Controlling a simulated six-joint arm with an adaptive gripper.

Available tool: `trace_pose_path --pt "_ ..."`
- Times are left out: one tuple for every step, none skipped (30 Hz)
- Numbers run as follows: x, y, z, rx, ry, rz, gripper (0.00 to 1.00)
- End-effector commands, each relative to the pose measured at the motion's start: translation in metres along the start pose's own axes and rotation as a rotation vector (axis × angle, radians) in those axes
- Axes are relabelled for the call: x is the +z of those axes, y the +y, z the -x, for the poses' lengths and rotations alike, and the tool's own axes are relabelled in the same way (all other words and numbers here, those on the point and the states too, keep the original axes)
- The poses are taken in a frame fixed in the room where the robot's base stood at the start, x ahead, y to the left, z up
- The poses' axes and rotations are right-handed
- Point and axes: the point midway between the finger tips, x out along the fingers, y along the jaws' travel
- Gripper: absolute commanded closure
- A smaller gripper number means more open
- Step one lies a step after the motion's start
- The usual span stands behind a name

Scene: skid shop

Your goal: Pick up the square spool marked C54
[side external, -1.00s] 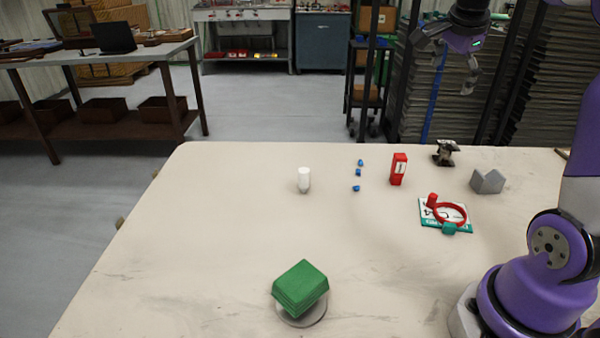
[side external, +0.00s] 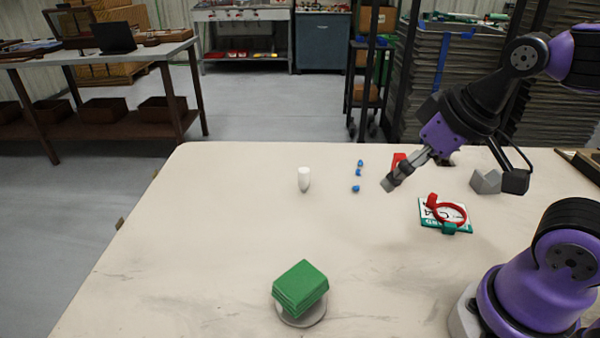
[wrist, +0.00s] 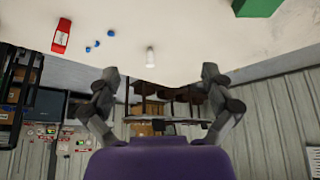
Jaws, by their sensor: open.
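I cannot read a C54 mark on anything or single out a square spool for certain. A red upright block with a pale label (side external: 399,159) stands at the back of the table, mostly hidden behind my gripper in the side view. It shows more fully in the wrist view (wrist: 61,36). A flat white and green plate with part-hidden lettering (side external: 428,215) lies right of centre, with a red ring (side external: 452,212) on it. My gripper (side external: 391,184) is tilted above the table, empty. In the wrist view its fingers (wrist: 160,71) are spread apart.
A white cylinder (side external: 304,179) and several small blue pieces (side external: 356,188) stand at the back. A green block (side external: 300,285) sits on a round grey disc (side external: 303,316) in front. A grey notched block (side external: 485,182) is at the right. The table's left side is clear.

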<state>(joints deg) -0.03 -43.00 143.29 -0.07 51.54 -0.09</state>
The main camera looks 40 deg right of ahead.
Motion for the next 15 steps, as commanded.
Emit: trace_pose_path --pt "-0.001 0.001 0.000 0.003 -0.001 -0.005 0.05" --pt "-0.004 0.003 0.000 0.006 -0.001 -0.012 0.05" --pt "-0.008 0.007 0.000 0.014 -0.005 -0.025 0.05" --pt "-0.013 0.011 0.000 0.023 -0.007 -0.041 0.05" --pt "-0.019 0.017 -0.001 0.034 -0.011 -0.061 0.05" --pt "-0.030 0.028 -0.002 0.053 -0.017 -0.095 0.05" --pt "-0.038 0.038 -0.003 0.069 -0.023 -0.125 0.05" --pt "-0.048 0.051 -0.005 0.086 -0.028 -0.158 0.05" --pt "-0.060 0.071 -0.009 0.111 -0.035 -0.206 0.05" --pt "-0.069 0.088 -0.012 0.130 -0.040 -0.244 0.05" --pt "-0.076 0.106 -0.016 0.149 -0.046 -0.282 0.05" --pt "-0.084 0.133 -0.022 0.174 -0.052 -0.333 0.05" --pt "-0.087 0.153 -0.026 0.192 -0.058 -0.371 0.05" --pt "-0.089 0.175 -0.031 0.209 -0.064 -0.410 0.05" --pt "-0.089 0.204 -0.037 0.231 -0.069 -0.459 0.05"
